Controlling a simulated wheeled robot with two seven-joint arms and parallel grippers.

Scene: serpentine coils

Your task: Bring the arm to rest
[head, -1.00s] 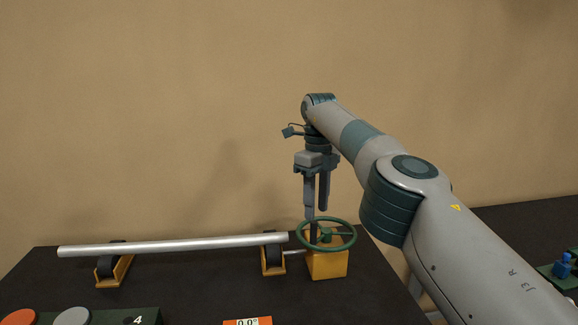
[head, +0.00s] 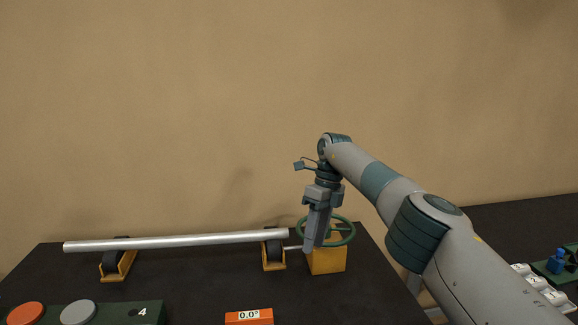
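My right arm comes in from the right. Its gripper (head: 314,240) points down, just in front of the left part of a green handwheel (head: 343,239) on a yellow block (head: 327,262). The gripper hides part of the wheel; I cannot tell whether it touches the rim. Its fingers overlap in this view, so their opening is unclear, and nothing shows held between them. My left gripper is not in view.
A silver rod (head: 175,241) lies across two yellow-and-black supports, the left one (head: 117,265) and the right one (head: 274,255). In front are an orange display (head: 249,317) reading 0.0° and a green box with orange (head: 25,313) and grey (head: 78,312) discs. A blue knob (head: 556,262) stands far right.

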